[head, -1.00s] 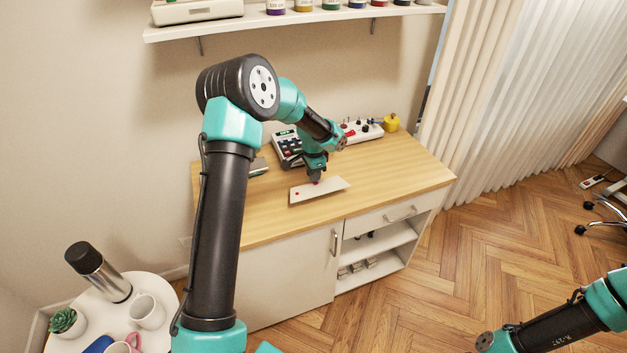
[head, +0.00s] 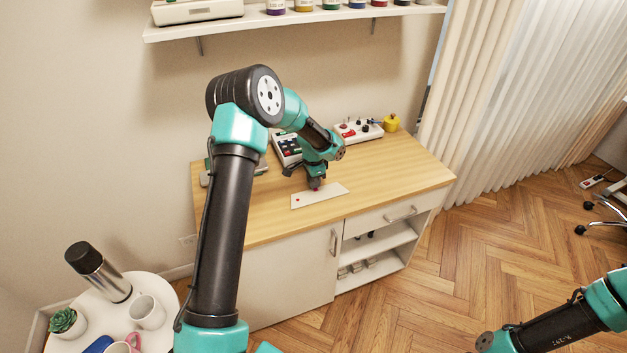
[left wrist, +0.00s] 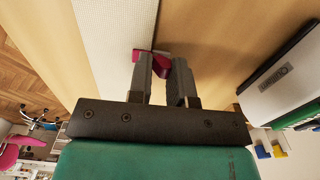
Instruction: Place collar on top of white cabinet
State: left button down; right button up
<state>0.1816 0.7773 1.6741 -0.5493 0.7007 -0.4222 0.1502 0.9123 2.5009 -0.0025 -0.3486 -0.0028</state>
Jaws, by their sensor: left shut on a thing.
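The collar (head: 325,196) is a flat whitish strip with small red spots. It is at the front middle of the wooden top (head: 395,165) of the white cabinet (head: 290,275), lying flat on it or very close above it. My left gripper (head: 316,186) is shut on the collar at its back edge, by a red spot. In the left wrist view the fingers (left wrist: 163,64) close at a dark red piece (left wrist: 150,60) on the edge of the white textured collar (left wrist: 115,35). My right gripper is out of the picture; only part of that arm shows.
Behind my left gripper stand a keypad device (head: 286,147), a white control box (head: 357,131) and a yellow item (head: 391,123). The right part of the top is clear. A wall shelf (head: 330,15) hangs above. A round side table (head: 75,307) with mugs stands at left.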

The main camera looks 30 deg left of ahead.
pick_arm(q)
jog(key=c, duration=1)
grip_release()
jog(key=shift+c, duration=0.2)
notch_tip(320, 180, up, 12)
jog(key=shift+r, duration=0.15)
